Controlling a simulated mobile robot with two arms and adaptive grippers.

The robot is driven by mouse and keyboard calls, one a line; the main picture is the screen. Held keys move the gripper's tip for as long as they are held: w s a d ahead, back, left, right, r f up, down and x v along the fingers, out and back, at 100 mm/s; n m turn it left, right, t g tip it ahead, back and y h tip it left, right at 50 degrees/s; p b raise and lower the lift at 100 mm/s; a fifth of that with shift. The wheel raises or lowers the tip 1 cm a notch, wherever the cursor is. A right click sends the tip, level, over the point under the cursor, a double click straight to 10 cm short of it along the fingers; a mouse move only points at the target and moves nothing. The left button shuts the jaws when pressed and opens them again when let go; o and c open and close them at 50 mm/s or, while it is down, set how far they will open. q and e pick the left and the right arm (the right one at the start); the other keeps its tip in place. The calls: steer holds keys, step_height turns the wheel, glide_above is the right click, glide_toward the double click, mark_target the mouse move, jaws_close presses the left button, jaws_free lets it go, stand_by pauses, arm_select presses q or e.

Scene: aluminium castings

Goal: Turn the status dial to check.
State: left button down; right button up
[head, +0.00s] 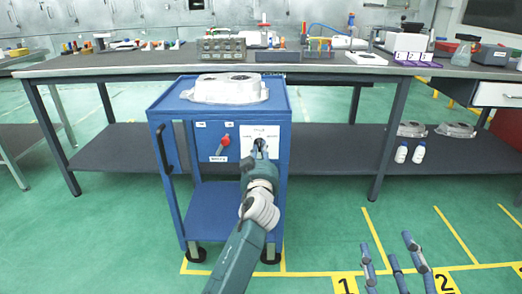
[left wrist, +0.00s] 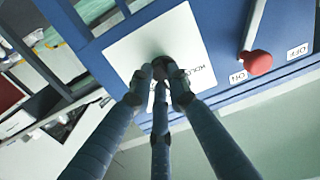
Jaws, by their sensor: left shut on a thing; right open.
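The status dial is a small dark knob (left wrist: 166,63) on a white label plate (head: 246,133) on the front of the blue cart. The plate also shows in the left wrist view (left wrist: 130,42), with lettering partly behind the fingers. My left gripper (head: 260,148) reaches the plate from the front. In the left wrist view its fingers (left wrist: 165,72) are shut on the dial and hide most of it. The dial's pointing direction cannot be told. My right gripper (head: 390,243) is open and empty at the lower right, above the floor.
A red-tipped lever (head: 225,141) sits left of the plate; it shows in the left wrist view (left wrist: 258,62) beside ON and OFF labels. A casting (head: 228,90) lies on the cart top (head: 184,92). A long grey bench (head: 120,66) stands behind.

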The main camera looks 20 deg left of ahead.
arm_select(q)
steer(key=shift+f+m, duration=0.15)
steer(key=shift+m, duration=0.15)
arm_select(e)
steer(key=shift+f, duration=0.35)
arm_select(q)
steer(key=c, duration=1.7)
jaws_free()
steer(key=shift+o, duration=0.2)
steer(key=v, duration=0.7)
steer(key=shift+s, duration=0.3)
